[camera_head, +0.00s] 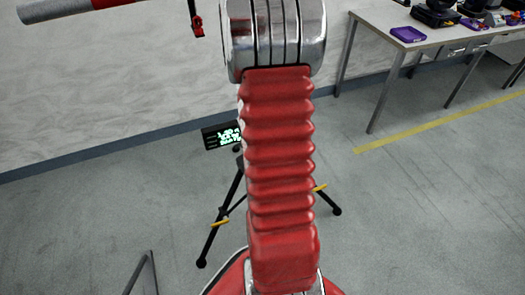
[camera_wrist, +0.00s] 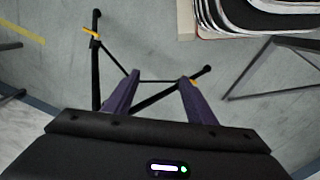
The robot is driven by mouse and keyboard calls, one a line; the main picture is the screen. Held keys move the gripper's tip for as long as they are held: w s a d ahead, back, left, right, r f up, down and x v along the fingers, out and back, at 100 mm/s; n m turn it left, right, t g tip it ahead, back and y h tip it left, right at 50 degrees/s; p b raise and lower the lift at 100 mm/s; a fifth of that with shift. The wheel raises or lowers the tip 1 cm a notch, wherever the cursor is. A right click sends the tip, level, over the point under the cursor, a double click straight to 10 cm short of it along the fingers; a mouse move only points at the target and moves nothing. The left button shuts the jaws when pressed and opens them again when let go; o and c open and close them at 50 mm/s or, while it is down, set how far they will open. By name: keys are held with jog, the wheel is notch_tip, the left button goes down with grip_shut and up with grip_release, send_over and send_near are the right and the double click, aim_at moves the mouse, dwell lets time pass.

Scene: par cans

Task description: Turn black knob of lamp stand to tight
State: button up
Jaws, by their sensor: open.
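The lamp stand (camera_head: 210,240) is a black tripod with yellow clips on its legs, standing on the grey floor mostly behind my red arm in the head view. In the wrist view, its legs (camera_wrist: 96,62) spread beyond my gripper. I cannot make out the black knob for certain in either view. A small dark round shape (camera_head: 237,149) shows beside my arm near the top of the stand. My gripper (camera_wrist: 160,77) has two purple fingers, apart with nothing between them, in the wrist view. It is hidden in the head view.
A black box with a lit green display (camera_head: 222,135) is beside my arm. A red and grey bar (camera_head: 70,8) and a red fitting (camera_head: 197,22) are at the top left. A table (camera_head: 430,35) with a purple tray (camera_head: 408,34) stands at the upper right. Open floor lies right of the stand.

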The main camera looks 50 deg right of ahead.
jog(key=s+d+f+n+t+h, duration=0.1)
jog(key=d+f+n+t, duration=0.2)
jog(key=f, duration=0.7)
jog(key=s+d+f+n+t+h, duration=0.1)
jog(key=d+f+n+t, duration=0.3)
jog(key=f, duration=0.6)
jog(key=s+d+f+n+h, duration=0.1)
jog(key=d+f+n, duration=0.3)
jog(key=f, duration=0.6)
jog(key=w+d+r+n+t+h, duration=0.1)
jog(key=w+r+n+t+h, duration=0.1)
jog(key=r+n+t, duration=0.2)
jog(key=w+r+n+t+h, duration=0.2)
jog(key=r+n+t+h, duration=0.1)
jog(key=r+n, duration=0.5)
jog(key=shift+w+d+r+n+t, duration=0.35)
jog(key=shift+d+r+n+t, duration=0.05)
jog(key=shift+r+t, duration=0.45)
jog(key=x, duration=1.3)
jog(key=shift+w+d, duration=0.2)
jog(key=shift+w, duration=0.15)
